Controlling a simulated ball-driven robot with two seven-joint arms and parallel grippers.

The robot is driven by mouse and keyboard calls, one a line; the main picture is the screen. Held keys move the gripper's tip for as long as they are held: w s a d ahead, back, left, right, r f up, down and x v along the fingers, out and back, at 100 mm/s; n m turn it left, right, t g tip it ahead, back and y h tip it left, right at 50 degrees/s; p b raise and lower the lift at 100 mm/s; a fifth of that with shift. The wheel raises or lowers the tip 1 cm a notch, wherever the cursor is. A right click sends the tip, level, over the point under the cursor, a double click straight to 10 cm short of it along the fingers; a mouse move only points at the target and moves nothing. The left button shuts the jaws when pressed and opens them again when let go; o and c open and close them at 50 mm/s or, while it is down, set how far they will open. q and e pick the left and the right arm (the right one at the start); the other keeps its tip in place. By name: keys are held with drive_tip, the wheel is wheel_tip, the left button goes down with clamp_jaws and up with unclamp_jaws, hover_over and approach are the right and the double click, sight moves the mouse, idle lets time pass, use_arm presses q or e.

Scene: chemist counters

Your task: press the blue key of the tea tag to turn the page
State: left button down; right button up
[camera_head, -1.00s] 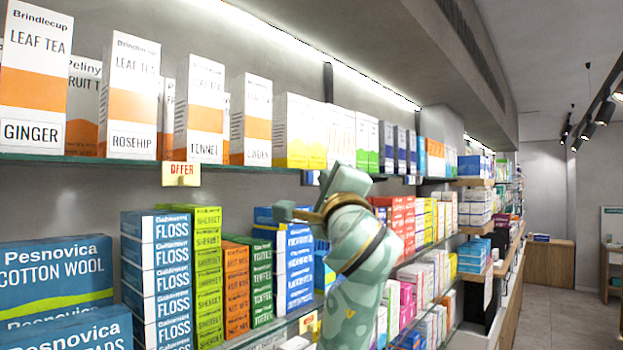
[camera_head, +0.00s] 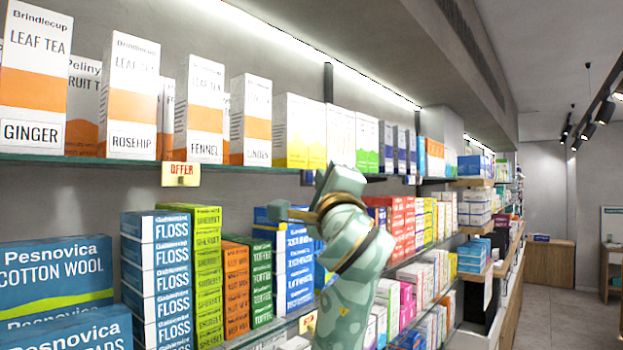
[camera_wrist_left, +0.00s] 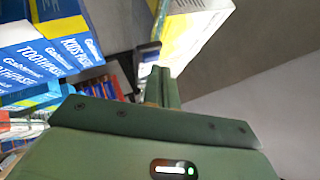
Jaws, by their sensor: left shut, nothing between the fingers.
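My left gripper (camera_head: 326,178) is raised in front of the upper shelf's edge, shut and empty, its fingers pointing up. A small dark shelf tag (camera_head: 308,178) hangs on that edge just left of the fingertips. In the left wrist view the gripper's green fingers (camera_wrist_left: 164,86) point at a dark, bluish-edged piece (camera_wrist_left: 148,48), which looks like this tag seen edge-on. I cannot tell whether they touch. No blue key or page can be made out, and I cannot tell whether this is the tea tag. My right gripper is not in view.
White and orange tea boxes (camera_head: 130,95) stand on the upper shelf, with a yellow OFFER card (camera_head: 181,174) at its edge. Yellow-white boxes (camera_head: 300,130) stand above the gripper. Floss boxes (camera_head: 157,280) and blue toothpaste boxes (camera_wrist_left: 50,45) fill the shelf below.

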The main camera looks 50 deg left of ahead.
use_arm(q)
drive_tip(key=shift+a, duration=0.5)
idle(0.3)
drive_tip(key=shift+d, duration=0.9)
drive_tip(key=d, duration=0.5)
drive_tip(key=shift+w, duration=0.3)
drive_tip(key=shift+f, duration=0.1)
idle(0.8)
